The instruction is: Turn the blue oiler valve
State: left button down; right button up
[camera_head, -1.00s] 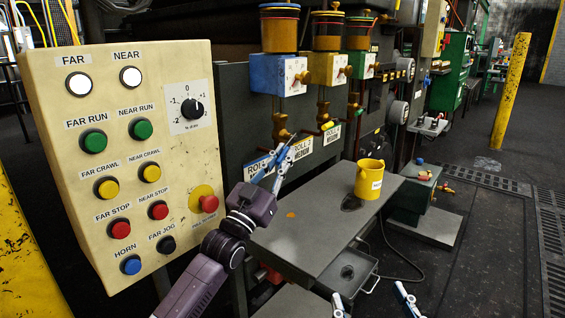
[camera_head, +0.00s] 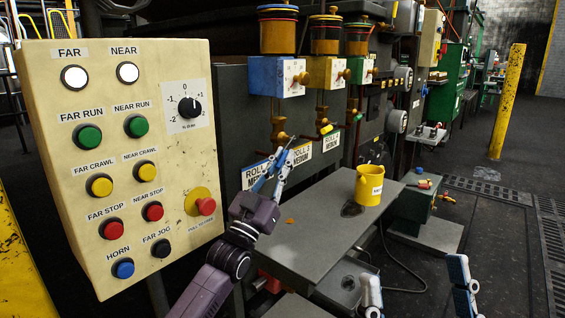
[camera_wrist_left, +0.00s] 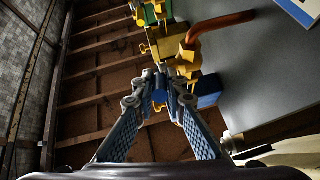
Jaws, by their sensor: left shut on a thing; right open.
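The blue oiler (camera_head: 262,77) is the leftmost of three oilers, with a dark cup on top and a brass valve (camera_head: 279,130) on the pipe below it. My left gripper (camera_head: 287,150) is just beneath and in front of that valve, pointing up. In the left wrist view its fingers (camera_wrist_left: 160,92) converge and are shut on a small part, likely the blue oiler valve; the fingertips hide most of it. The blue box shows behind them in the left wrist view (camera_wrist_left: 208,90). My right gripper (camera_head: 416,284) is open and empty at the bottom edge of the head view.
A cream control panel (camera_head: 180,150) with buttons stands left of the oilers. The yellow (camera_head: 322,72) and green (camera_head: 357,70) oilers stand close on the right. A grey table (camera_head: 310,220) carries a yellow mug (camera_head: 369,186). A yellow post (camera_head: 507,100) stands far right.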

pick_arm(q)
jog(key=c, duration=2)
grip_release()
jog(key=shift+o, duration=0.2)
jog(key=v, duration=1.2)
jog(key=shift+d, duration=0.1)
